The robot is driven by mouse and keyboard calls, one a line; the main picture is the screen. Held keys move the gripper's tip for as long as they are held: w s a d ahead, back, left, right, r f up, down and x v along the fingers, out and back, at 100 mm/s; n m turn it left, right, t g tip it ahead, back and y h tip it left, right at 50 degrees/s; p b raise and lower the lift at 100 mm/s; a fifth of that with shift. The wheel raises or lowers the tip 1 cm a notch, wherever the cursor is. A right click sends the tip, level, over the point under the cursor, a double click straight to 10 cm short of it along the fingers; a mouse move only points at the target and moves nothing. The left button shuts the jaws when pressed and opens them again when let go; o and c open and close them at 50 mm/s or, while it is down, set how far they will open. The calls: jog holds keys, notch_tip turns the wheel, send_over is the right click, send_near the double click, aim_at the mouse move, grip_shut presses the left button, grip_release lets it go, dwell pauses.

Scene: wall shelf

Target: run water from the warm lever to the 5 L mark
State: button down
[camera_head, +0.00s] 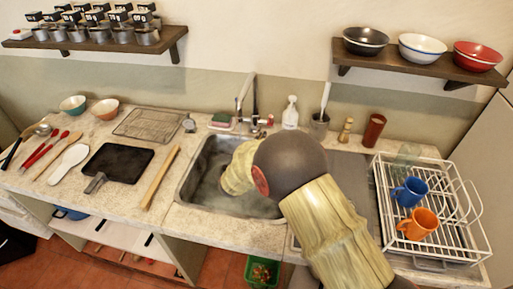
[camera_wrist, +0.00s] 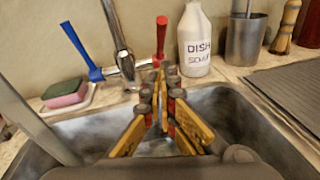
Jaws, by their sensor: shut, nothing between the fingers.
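The red lever (camera_wrist: 161,38) stands upright on the right side of the tap; it also shows small in the head view (camera_head: 270,120). The blue lever (camera_wrist: 78,48) slants up to the left on the other side. The metal tap (camera_wrist: 118,38) rises between them; its column shows in the head view (camera_head: 254,98). My gripper (camera_wrist: 161,70) is shut and empty, its tips just in front of the red lever's lower end; whether they touch cannot be told. In the head view my arm hides it. The sink (camera_head: 192,182) has a greyish, mottled inside; a 5 L mark cannot be made out.
A soap bottle (camera_wrist: 195,40) stands right of the red lever, with a metal cup (camera_wrist: 245,40) beyond it. A sponge (camera_wrist: 65,93) lies on a dish at left. A grey bar (camera_wrist: 30,120) crosses the wrist view's left side. A dish rack (camera_head: 440,247) stands at right.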

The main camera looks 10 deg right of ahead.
jog(key=w, duration=0.1)
jog(key=w+d+r, duration=0.1)
jog(key=w+d+r+b, duration=0.1)
jog(key=shift+w+d+r, duration=0.15)
jog(key=shift+w+d, duration=0.1)
jog(key=shift+r, duration=0.1)
jog(key=shift+w+r+p, duration=0.15)
jog(key=shift+r+p, duration=0.05)
jog(key=shift+p, duration=0.6)
